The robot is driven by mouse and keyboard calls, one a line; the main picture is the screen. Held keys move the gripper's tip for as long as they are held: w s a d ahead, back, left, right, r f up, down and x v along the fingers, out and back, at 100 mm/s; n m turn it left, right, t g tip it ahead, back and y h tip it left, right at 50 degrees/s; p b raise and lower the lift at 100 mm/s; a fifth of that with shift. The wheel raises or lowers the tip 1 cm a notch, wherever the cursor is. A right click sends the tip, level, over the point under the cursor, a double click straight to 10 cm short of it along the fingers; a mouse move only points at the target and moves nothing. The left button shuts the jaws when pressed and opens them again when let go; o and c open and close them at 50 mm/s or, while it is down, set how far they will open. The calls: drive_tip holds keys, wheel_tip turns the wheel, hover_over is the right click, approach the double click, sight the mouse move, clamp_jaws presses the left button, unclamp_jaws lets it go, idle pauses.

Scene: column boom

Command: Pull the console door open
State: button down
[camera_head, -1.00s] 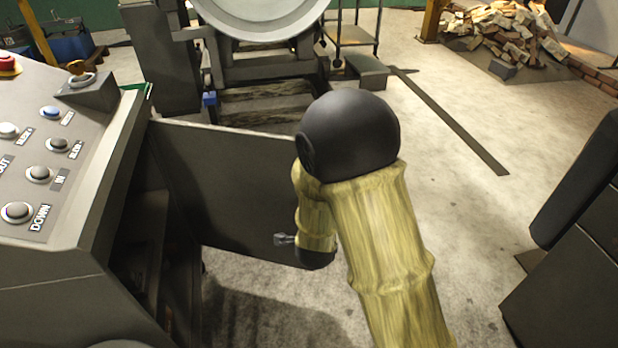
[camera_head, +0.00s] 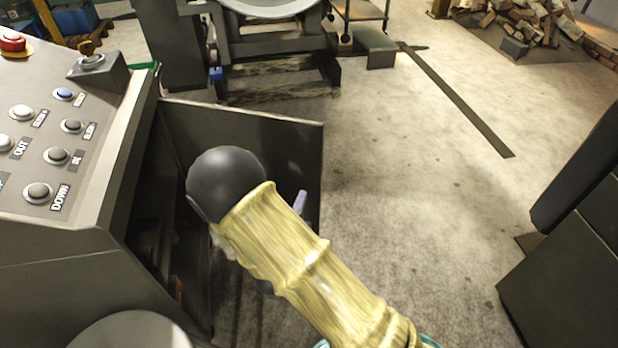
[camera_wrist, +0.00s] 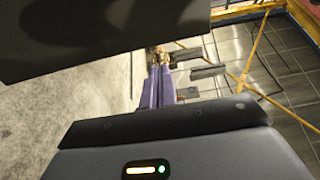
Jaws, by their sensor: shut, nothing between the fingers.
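The console door (camera_head: 285,137) is a dark grey panel standing open, swung well out from the console (camera_head: 60,255) in the head view. Its free upper corner is at the right. My arm reaches across the near side of the door, and its black joint covers part of the panel. A small lavender part of my gripper (camera_head: 300,202) shows in front of the door near its free edge. In the wrist view my gripper (camera_wrist: 158,68) has its purple fingers together and empty. A dark panel (camera_wrist: 100,30) fills the top left there; I cannot tell if it is the door. No handle is visible.
The console's open dark compartment lies left of the door. A dark cabinet (camera_head: 570,270) stands at the right. Machinery (camera_head: 270,60) stands behind the door, and a wood pile (camera_head: 520,22) lies far back. Bare concrete floor (camera_head: 410,190) is clear between door and cabinet.

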sight(318, 157)
drive_tip(key=w+d, duration=0.1)
drive_tip(key=w, duration=0.3)
drive_tip(key=w+b, duration=0.1)
drive_tip(key=w, duration=0.4)
drive_tip(key=w+d, duration=0.1)
drive_tip(key=w, duration=0.3)
drive_tip(key=shift+w+d, duration=0.2)
drive_tip(key=shift+d, duration=0.15)
